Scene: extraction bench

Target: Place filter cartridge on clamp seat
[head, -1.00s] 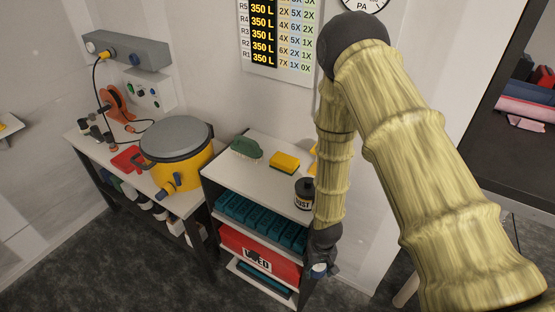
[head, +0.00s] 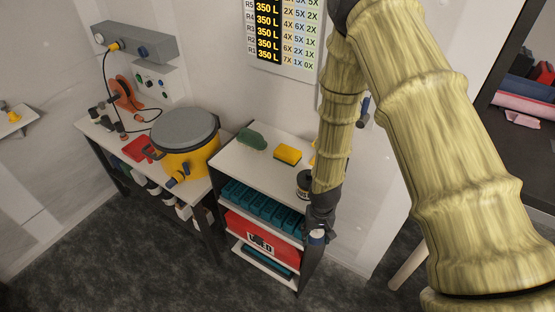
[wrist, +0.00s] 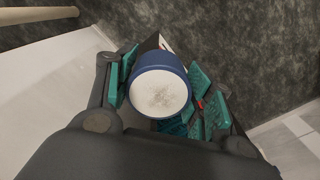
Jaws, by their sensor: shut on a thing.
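The filter cartridge (wrist: 159,88) appears in the wrist view as a blue-rimmed cylinder with a pale, round end face. My gripper (wrist: 160,92) is shut on it, with teal finger pads on both sides. In the head view my gripper (head: 320,215) hangs at the right front corner of the shelf unit. A small white and blue part of the cartridge (head: 317,236) shows below it; the rest is hidden. I cannot identify the clamp seat with certainty; an orange round fixture (head: 127,92) stands at the back of the left bench.
The shelf unit (head: 232,158) carries a green brush (head: 251,139), a yellow sponge (head: 288,154) and a dark can (head: 303,185) partly behind my arm. Teal trays and a red box (head: 262,236) fill its lower shelves. A yellow pot (head: 190,163) stands on the left bench. Floor in front is clear.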

